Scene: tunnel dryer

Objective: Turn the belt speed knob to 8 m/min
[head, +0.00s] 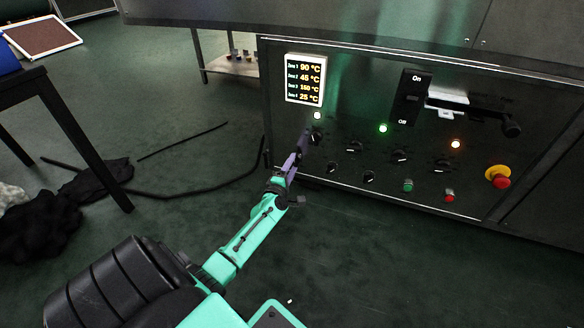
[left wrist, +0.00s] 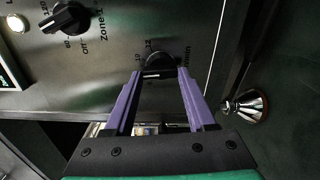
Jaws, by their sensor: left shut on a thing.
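The belt speed knob (left wrist: 158,60) is a dark round knob on the panel, seen at the far end of my fingers in the left wrist view. Part of its scale shows, with a 10 and "m/min" lettering; the pointer and its exact setting cannot be read. My left gripper (head: 301,147) reaches the left part of the control panel (head: 350,200). Its two purple fingers (left wrist: 160,75) are shut on this knob, one on each side. In the head view the fingers hide the knob. My right gripper is in neither view.
The Zone 1 knob (left wrist: 65,17) is close beside my fingers. Several other knobs, a green button (head: 408,186), a red button (head: 449,196) and an emergency stop (head: 501,181) lie to the right. A lever (head: 470,108) projects from the panel. A temperature display (head: 305,80) sits above.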

